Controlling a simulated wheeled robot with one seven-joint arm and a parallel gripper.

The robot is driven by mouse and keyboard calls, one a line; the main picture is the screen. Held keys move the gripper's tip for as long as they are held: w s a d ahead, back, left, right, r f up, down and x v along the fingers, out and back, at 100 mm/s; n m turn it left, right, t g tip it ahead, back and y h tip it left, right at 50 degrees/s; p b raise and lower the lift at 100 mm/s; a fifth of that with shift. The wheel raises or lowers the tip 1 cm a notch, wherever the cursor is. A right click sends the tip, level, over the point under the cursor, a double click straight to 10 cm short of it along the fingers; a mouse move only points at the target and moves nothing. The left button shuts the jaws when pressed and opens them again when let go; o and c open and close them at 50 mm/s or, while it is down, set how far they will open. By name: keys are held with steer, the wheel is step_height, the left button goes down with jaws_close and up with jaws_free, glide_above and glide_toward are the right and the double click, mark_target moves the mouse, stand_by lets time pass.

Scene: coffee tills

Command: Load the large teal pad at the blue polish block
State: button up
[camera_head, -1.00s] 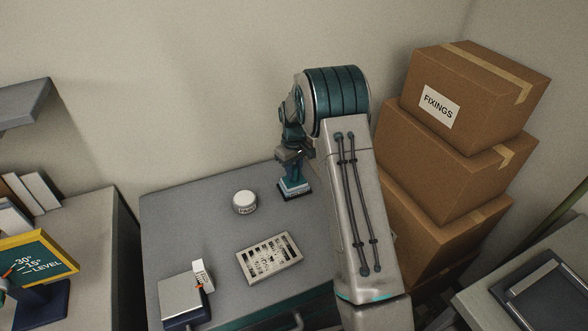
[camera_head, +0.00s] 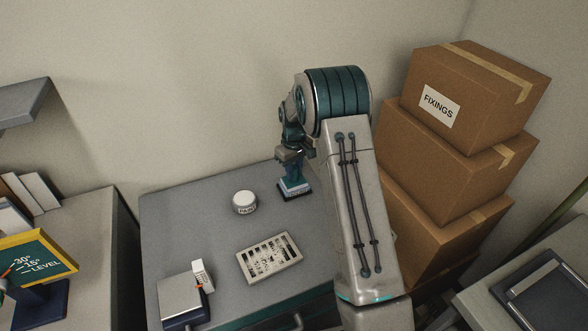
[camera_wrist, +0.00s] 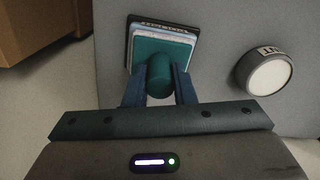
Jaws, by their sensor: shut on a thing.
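My gripper (camera_wrist: 160,92) is shut on the round upright handle of the large teal pad (camera_wrist: 178,50). The pad is a flat square teal plate under the handle; in the head view the gripper (camera_head: 290,160) stands upright above it. The blue polish block (camera_wrist: 137,58) lies directly beneath the pad, with a pale blue edge showing, on a dark lettered base (camera_wrist: 160,22). In the head view this stack is at the bench's back edge, with the dark base (camera_head: 297,196) lowest. The pad looks to be against the block, but I cannot tell whether it presses on it.
A white-lidded paint tin (camera_head: 245,202) stands near the stack; it also shows in the wrist view (camera_wrist: 268,76). Stacked cartons (camera_head: 430,155) rise to the right of my arm.

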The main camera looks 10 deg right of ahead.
mark_target(294, 167)
steer(key=shift+r+p, duration=1.8)
steer(key=shift+r, duration=1.65)
